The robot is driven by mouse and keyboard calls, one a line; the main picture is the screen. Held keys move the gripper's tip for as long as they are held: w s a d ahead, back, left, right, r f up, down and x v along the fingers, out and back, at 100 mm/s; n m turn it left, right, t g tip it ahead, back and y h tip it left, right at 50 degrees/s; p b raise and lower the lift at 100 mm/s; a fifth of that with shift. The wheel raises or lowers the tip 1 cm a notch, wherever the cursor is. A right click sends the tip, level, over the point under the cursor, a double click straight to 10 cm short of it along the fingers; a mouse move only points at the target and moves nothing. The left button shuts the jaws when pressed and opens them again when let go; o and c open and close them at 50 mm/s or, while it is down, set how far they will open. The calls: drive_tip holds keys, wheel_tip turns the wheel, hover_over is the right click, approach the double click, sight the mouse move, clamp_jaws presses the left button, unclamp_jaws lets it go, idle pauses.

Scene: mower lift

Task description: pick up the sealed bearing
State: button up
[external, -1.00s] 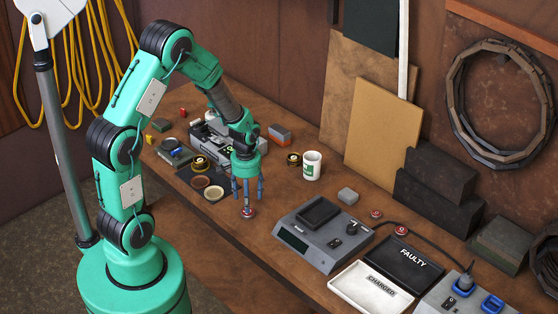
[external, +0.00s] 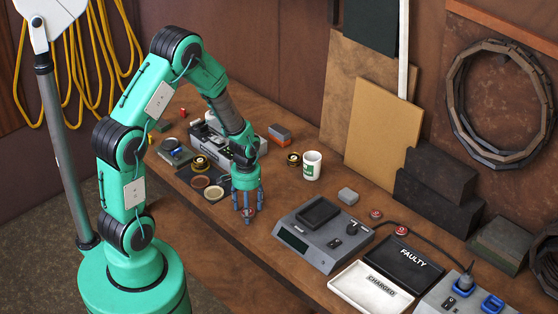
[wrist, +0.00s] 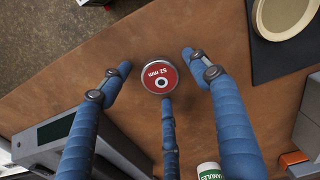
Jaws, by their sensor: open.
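The sealed bearing is a small metal disc (wrist: 160,77) with a red face reading "52 mm". It lies flat on the brown bench in the wrist view. In the external view it is mostly hidden between my fingers, near the bench's front edge. My gripper (external: 247,216) has blue fingers and points straight down around the bearing. In the wrist view the fingers are spread, one on each side and one below the bearing, with gaps to the left and right ones. My gripper is open and empty.
Trays marked CHARGED (external: 358,288) and FAULTY (external: 411,262) lie at the right front. Two similar red-faced discs (external: 376,214) (external: 401,231) lie behind the charger. Bench around the bearing is clear.

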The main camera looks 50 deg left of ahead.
idle(0.3)
drive_tip(key=c, duration=1.3)
drive_tip(key=shift+r, duration=0.15)
drive_tip(key=shift+r, duration=0.5)
wheel_tip(320, 180, up, 2)
drive_tip(key=shift+r+p, duration=0.1)
drive_tip(key=shift+p, duration=0.25)
drive_tip(key=s, duration=0.5)
drive_tip(key=s+d+r, duration=0.1)
drive_tip(key=s, duration=0.4)
drive_tip(key=s+d+p, duration=0.1)
drive_tip(key=s, duration=0.4)
drive_tip(key=shift+s+r, duration=0.25)
drive_tip(key=shift+s, duration=0.15)
